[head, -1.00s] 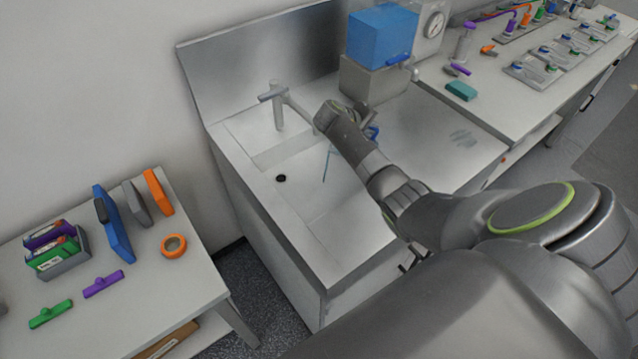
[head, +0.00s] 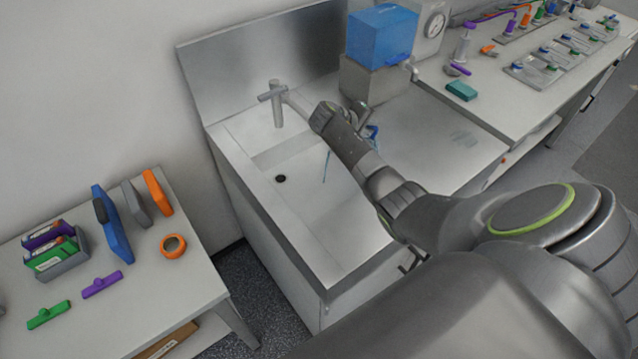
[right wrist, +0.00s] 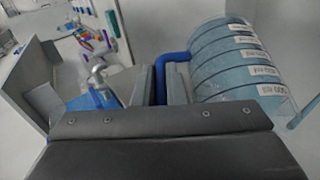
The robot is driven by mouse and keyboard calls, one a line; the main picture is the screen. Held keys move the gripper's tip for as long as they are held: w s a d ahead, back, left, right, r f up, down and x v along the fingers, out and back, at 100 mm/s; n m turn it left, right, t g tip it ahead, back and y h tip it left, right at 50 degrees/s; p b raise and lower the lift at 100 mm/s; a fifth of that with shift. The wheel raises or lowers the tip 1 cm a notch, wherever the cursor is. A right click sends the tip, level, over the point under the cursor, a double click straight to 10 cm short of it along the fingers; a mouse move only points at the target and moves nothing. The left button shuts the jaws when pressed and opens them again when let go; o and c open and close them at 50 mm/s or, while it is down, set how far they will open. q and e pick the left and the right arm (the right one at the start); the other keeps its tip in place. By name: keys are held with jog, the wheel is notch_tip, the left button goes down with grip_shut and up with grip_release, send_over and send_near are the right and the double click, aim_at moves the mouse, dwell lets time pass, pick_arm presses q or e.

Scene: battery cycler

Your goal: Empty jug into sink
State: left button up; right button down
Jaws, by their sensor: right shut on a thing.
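My right gripper (right wrist: 162,85) is shut on the blue handle of a clear bluish jug (right wrist: 235,65), seen in the right wrist view with rings and white labels along its side. In the head view the jug is mostly hidden behind my right wrist; a blue part (head: 372,133) and a thin blue edge show. The jug is over the right side of the sink (head: 300,178), which has a dark drain. I cannot tell its exact tilt or whether liquid is flowing. My left gripper is not in view.
A tap (head: 277,105) stands behind the basin, close to my wrist. A blue box with a spigot (head: 382,36) sits on a grey block at the back. A side table (head: 130,300) with coloured items stands to the left. The counter right of the sink is mostly clear.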

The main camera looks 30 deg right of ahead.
jog(key=shift+w+a, duration=0.1)
jog(key=shift+w, duration=0.1)
jog(key=shift+s+a+r, duration=0.1)
jog(key=shift+r, duration=0.15)
jog(key=shift+h, duration=0.3)
jog(key=shift+a+r+b, duration=0.15)
jog(key=shift+r+b, duration=0.05)
jog(key=shift+b, duration=0.2)
jog(key=shift+w+a, duration=0.1)
jog(key=shift+w, duration=0.1)
jog(key=shift+s+a+h, duration=0.1)
jog(key=shift+h, duration=0.2)
jog(key=shift+w+a+b, duration=0.1)
jog(key=shift+w+b, duration=0.1)
jog(key=shift+b, duration=0.2)
jog(key=shift+s+g, duration=0.1)
jog(key=shift+g, duration=0.2)
jog(key=shift+a+n+h+b, duration=0.2)
jog(key=shift+n+h+b, duration=0.1)
jog(key=shift+b, duration=0.1)
